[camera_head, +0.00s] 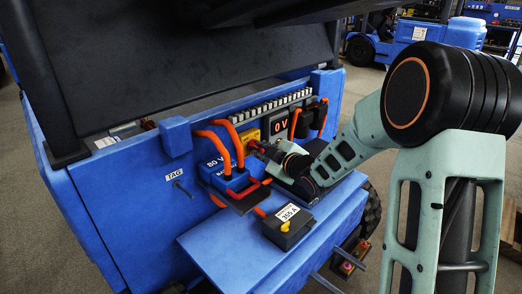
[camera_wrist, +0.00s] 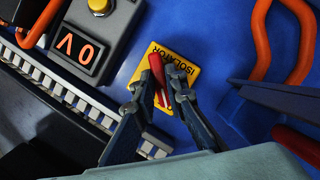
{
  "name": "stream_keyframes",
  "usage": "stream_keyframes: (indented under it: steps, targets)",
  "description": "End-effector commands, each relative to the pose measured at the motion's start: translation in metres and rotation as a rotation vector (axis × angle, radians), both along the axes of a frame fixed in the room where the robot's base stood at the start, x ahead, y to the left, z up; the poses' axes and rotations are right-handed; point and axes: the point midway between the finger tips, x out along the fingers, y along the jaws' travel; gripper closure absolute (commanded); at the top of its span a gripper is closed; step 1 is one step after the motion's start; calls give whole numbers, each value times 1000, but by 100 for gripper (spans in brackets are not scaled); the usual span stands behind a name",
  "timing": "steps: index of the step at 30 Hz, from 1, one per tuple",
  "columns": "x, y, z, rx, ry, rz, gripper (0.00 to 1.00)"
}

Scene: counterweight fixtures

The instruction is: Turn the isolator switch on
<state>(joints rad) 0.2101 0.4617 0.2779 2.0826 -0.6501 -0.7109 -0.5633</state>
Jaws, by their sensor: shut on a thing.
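The isolator switch has a yellow plate lettered ISOLATOR (camera_wrist: 184,66) and a red handle (camera_wrist: 156,64). In the wrist view my gripper (camera_wrist: 158,82) has its two fingers on either side of the red handle, shut on it. The lower part of the handle and part of the plate are hidden by the fingers. In the head view the yellow plate (camera_head: 250,135) sits on the blue panel, and my gripper (camera_head: 262,151) reaches it from the right. The red handle is mostly covered there.
A display (camera_head: 281,127) reads 0 V, right of the switch. Orange cables (camera_head: 220,150) and a blue connector labelled 80 V (camera_head: 226,181) are close on the left. A dark box labelled 355 A (camera_head: 287,226) stands on the blue ledge below.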

Motion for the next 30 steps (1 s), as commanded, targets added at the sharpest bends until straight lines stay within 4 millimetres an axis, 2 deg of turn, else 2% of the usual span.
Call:
stream_keyframes:
  steps: [11,30]
  targets:
    - [0,-2,5,75,79,-2,100]
    - [2,-3,10,433,438,-3,100]
